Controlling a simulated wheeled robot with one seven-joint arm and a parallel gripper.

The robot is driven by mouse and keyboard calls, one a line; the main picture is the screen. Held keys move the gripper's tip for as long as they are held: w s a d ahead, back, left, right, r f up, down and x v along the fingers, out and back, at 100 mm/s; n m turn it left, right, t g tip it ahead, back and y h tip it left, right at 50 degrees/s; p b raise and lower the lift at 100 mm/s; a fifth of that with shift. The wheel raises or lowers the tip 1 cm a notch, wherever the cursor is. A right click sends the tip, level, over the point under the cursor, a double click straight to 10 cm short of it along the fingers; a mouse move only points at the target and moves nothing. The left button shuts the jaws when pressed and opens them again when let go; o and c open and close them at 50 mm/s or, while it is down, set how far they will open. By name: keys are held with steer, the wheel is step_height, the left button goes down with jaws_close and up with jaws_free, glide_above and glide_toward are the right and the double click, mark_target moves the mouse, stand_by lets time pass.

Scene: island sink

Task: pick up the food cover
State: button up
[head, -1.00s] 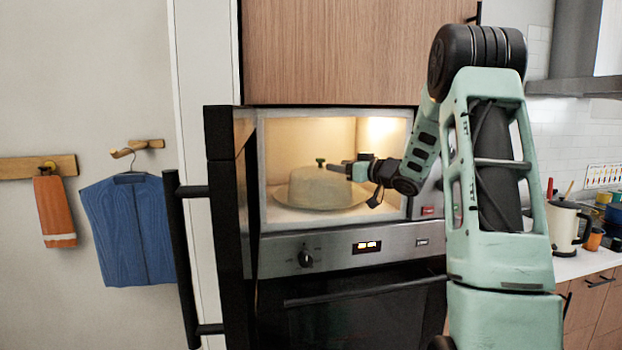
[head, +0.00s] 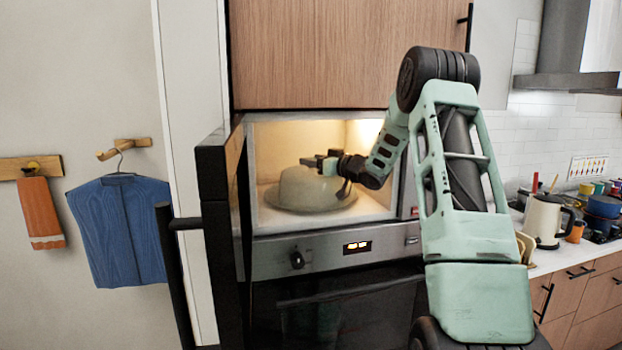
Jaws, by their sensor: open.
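The food cover (head: 303,188) is a pale translucent dome inside the lit microwave. It rests on a round plate (head: 345,203). My gripper (head: 318,162) reaches into the microwave from the right. Its open fingers are at the top of the dome, where the cover's knob is. The knob is mostly hidden by the fingers, and I cannot tell whether they touch it. The right part of the dome is partly behind my gripper.
The microwave door (head: 213,180) stands open on the left, with a black handle. The cavity walls are close around my arm. An oven (head: 335,310) is below and a wooden cabinet (head: 350,55) above. A kettle (head: 545,220) stands on the right counter.

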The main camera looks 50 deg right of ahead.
jaws_close()
steer(key=shift+r, duration=0.1)
